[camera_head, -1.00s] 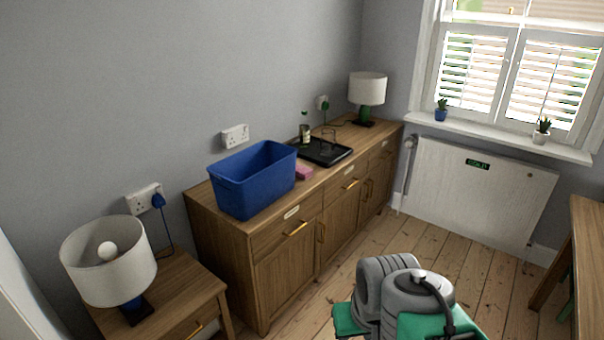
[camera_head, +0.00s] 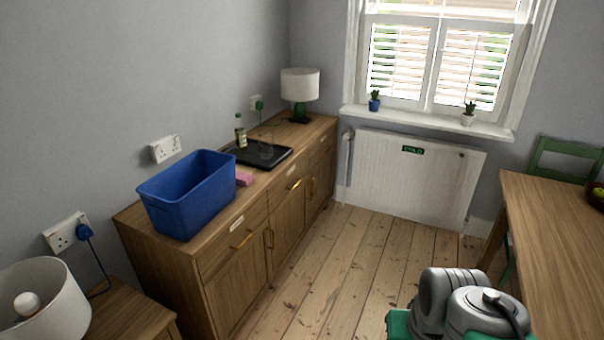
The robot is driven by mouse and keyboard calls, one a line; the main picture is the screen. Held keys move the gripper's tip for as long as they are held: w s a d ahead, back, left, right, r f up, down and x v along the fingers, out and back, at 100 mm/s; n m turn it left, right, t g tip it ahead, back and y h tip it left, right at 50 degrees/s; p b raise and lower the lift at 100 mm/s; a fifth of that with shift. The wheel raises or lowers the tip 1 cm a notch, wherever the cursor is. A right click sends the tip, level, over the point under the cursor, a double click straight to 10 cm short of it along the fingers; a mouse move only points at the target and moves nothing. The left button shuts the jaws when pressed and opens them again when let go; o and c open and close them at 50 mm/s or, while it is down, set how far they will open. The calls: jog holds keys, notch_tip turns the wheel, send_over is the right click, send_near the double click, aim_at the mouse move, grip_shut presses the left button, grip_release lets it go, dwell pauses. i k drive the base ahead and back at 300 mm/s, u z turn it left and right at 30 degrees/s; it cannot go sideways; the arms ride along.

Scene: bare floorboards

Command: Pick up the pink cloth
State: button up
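A small pink thing (camera_head: 244,178), likely the pink cloth, lies on top of the wooden sideboard (camera_head: 222,213). It sits just right of a blue bin (camera_head: 188,194) and in front of a black tray (camera_head: 262,156). It is small in the view and its folds cannot be made out. Part of my own arm, grey and green, shows at the bottom right, over the floor and well apart from the sideboard. My gripper's fingers are not in view.
A bottle (camera_head: 240,131) and a clear glass stand at the tray. A lamp (camera_head: 300,88) stands at the sideboard's far end, another lamp (camera_head: 42,302) at the lower left. A wooden table (camera_head: 560,225) and green chair (camera_head: 565,155) are at right. The floorboards (camera_head: 350,270) between are clear.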

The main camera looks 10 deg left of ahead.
aim_at(244, 179)
jog(key=z, duration=0.1)
jog(key=i, duration=3.85)
jog(key=u, duration=5.15)
